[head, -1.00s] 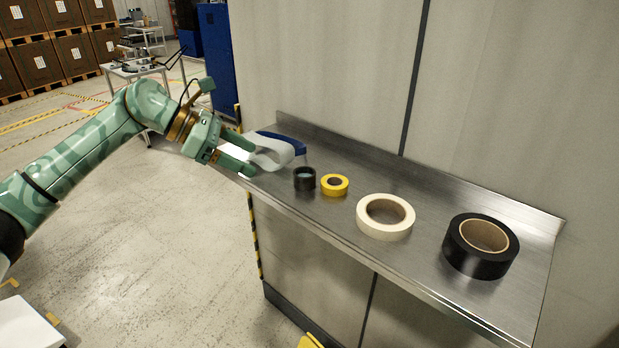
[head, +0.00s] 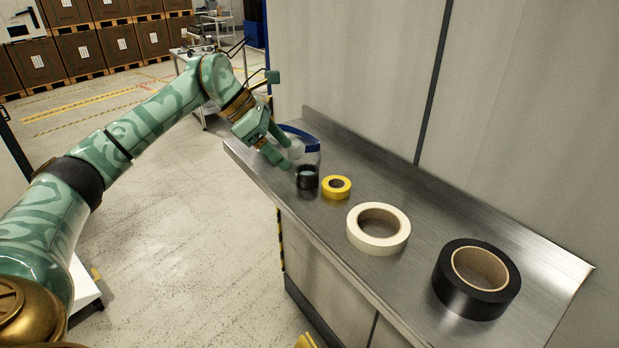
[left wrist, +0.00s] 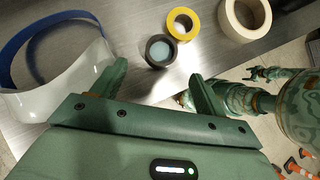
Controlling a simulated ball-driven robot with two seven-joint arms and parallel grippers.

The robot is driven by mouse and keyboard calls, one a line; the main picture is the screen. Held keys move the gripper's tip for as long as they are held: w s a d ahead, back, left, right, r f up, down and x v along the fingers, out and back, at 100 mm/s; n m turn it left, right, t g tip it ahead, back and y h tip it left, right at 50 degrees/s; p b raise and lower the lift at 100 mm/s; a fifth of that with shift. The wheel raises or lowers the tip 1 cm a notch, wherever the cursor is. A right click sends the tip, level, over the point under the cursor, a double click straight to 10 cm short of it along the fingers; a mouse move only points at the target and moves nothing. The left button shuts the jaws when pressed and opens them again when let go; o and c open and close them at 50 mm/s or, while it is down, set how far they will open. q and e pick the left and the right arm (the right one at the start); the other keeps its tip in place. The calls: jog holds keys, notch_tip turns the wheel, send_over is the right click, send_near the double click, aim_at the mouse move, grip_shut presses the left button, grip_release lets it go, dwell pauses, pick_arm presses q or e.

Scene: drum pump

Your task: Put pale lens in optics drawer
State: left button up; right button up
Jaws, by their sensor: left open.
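The pale lens (head: 307,177), a pale glass disc in a short black ring, stands on the steel bench (head: 335,225). It also shows in the left wrist view (left wrist: 161,51), ahead of the fingertips. My left gripper (head: 287,153) is open and empty just to the left of the lens, apart from it. In the left wrist view its two fingers (left wrist: 155,84) spread wide, with the lens beyond the gap. A second green arm at the right of that view appears to be mine; its gripper end is mostly hidden behind a left finger. I see no optics drawer.
A clear face shield with a blue band (left wrist: 62,75) lies beside my left gripper. A yellow tape roll (head: 337,187) stands close right of the lens. A cream roll (head: 378,228) and a large black roll (head: 476,280) stand farther right. A wall backs the bench.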

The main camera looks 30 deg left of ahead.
aim_at(307, 170)
pick_arm(q)
jog(key=x, duration=0.8)
jog(key=shift+w+d+r+p, duration=0.2)
jog(key=shift+w+d+p, duration=0.05)
jog(key=shift+d+p, duration=0.15)
jog(key=shift+s+a, duration=0.1)
jog(key=c, duration=1.2)
jog(key=r, duration=0.4)
jog(key=shift+s+a+r, duration=0.1)
jog(key=shift+s+a, duration=0.1)
jog(key=shift+a, duration=0.15)
jog(key=s+a+r, duration=0.2)
jog(key=s+r, duration=0.1)
jog(key=s+a+r, duration=0.3)
jog(key=s+a+r+b, duration=0.1)
jog(key=s+a+r, duration=0.2)
jog(key=s, duration=0.1)
jog(key=shift+s+a, duration=0.1)
jog(key=shift+a, duration=0.1)
